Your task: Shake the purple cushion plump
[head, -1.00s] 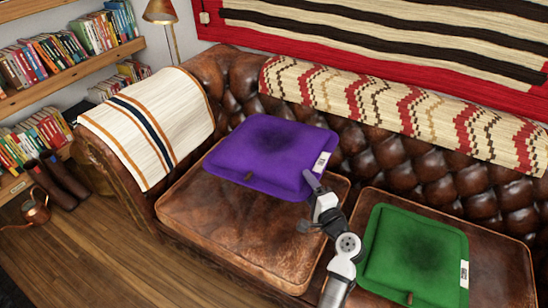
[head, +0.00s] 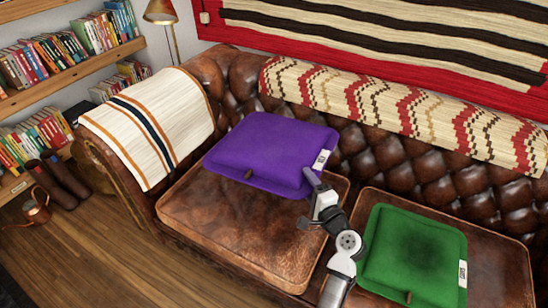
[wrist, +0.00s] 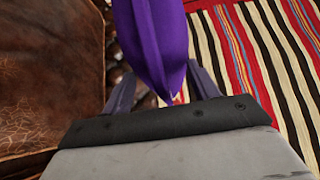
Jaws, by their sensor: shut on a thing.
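The purple cushion (head: 268,152) is held above the left seat of the brown leather sofa, its broad face toward the head camera. A white tag shows at its right edge and a small brown tab at its front edge. My gripper (head: 312,180) is shut on the cushion's right front corner. In the wrist view the purple cushion (wrist: 155,40) hangs from between the fingers of my gripper (wrist: 165,98). The cushion's face looks smooth and even. Its underside is hidden in the head view.
A green cushion (head: 413,255) with a dark dent lies on the right seat, close to my arm. The leather left seat (head: 235,235) is bare below. A striped throw (head: 150,125) covers the sofa arm. A patterned throw (head: 400,110) lies along the backrest.

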